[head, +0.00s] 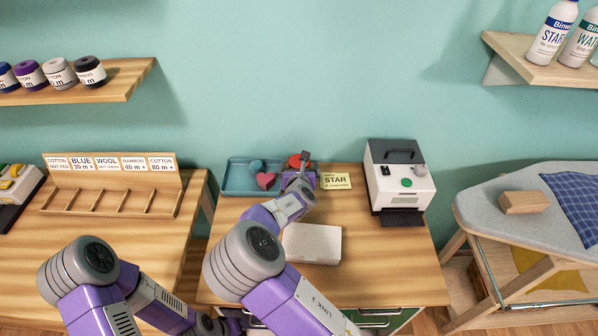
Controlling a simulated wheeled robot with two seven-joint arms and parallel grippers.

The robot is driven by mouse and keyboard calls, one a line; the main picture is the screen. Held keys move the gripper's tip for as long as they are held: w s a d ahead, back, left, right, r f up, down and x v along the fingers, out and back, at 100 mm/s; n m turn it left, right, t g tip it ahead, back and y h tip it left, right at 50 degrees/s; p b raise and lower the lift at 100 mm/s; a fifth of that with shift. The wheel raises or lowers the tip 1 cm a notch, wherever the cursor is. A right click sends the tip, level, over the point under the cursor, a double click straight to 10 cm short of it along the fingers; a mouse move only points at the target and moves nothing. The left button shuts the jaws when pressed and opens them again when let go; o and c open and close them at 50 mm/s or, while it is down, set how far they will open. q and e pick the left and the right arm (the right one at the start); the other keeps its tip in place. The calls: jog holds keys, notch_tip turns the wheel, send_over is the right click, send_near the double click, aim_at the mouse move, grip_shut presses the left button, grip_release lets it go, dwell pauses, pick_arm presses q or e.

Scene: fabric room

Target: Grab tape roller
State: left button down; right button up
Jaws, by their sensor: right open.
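My right gripper (302,166) is open over the right end of a blue tray (238,182) on the middle table. A red piece (296,160) shows just behind the gripper, and a small purple part shows beside it. The gripper and wrist partly cover this spot, so I cannot tell which piece is the tape roller or whether the gripper touches it. A pink heart-shaped piece (265,180) and a teal round piece (256,166) lie in the tray, left of the gripper. My left arm comes in low at the left; its gripper is not in view.
A STAR card (335,181) stands right of the gripper. A white box (312,244) lies in front, partly behind my right arm. A white-and-black machine (400,178) stands at the table's right. A wooden rack (110,197) and an ironing board (485,215) flank the table.

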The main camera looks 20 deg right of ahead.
jog(key=shift+w, duration=0.1)
jog(key=shift+c, duration=0.3)
jog(key=c, duration=1.1)
